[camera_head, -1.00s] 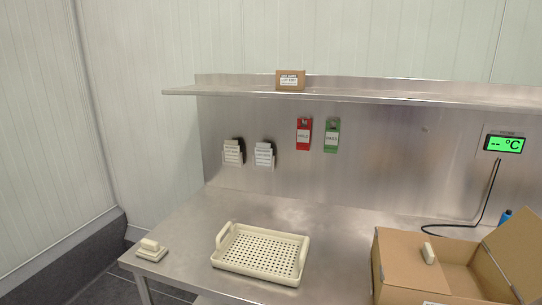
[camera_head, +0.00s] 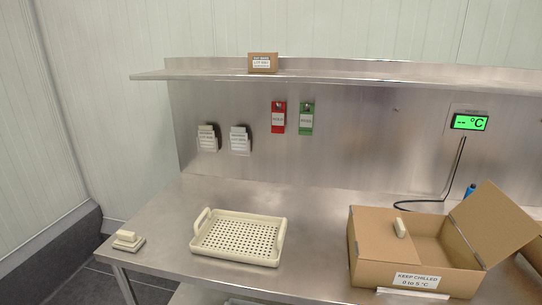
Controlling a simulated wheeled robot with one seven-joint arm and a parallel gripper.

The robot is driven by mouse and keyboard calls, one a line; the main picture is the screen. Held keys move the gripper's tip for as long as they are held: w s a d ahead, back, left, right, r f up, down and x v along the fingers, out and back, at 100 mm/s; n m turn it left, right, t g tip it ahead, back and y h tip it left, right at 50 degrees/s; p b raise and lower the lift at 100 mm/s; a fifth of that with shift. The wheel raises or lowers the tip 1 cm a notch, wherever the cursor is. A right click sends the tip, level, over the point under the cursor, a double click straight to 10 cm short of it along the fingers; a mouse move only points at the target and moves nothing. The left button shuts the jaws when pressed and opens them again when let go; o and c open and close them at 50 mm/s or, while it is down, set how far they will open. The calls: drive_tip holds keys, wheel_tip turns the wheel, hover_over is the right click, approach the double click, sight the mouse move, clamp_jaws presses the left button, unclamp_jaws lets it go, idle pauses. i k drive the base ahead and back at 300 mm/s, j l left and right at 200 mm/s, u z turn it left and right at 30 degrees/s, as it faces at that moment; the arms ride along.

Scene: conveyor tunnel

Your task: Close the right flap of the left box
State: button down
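The left box (camera_head: 370,262) is a brown cardboard box on the right part of the steel table, with a "KEEP CHILLED 0 to 5 °C" label on its front. Its right flap (camera_head: 493,236) stands open, tilted up and out to the right. A flap on its left side (camera_head: 381,232) lies about flat over the left part of the opening, with a small cream block (camera_head: 400,228) on it. The rest of the top is open. My gripper is not in view.
Part of another brown box (camera_head: 533,250) shows at the right edge, close to the open flap. A cream perforated tray (camera_head: 240,259) and a small cream item (camera_head: 128,240) stand to the left. A shelf (camera_head: 350,81) with a small carton (camera_head: 263,62) runs above. The table between tray and box is clear.

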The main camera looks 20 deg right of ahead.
sight(496, 227)
drive_tip(key=k+l, duration=0.15)
drive_tip(key=l, duration=0.3)
drive_tip(key=k+l, duration=0.1)
drive_tip(key=l, duration=0.35)
drive_tip(key=k+l, duration=0.15)
drive_tip(key=l, duration=0.35)
drive_tip(key=k+l+z, duration=0.1)
drive_tip(key=l, duration=0.35)
drive_tip(key=k+l, duration=0.15)
drive_tip(key=l, duration=0.3)
drive_tip(key=k+l, duration=0.1)
drive_tip(key=l, duration=0.4)
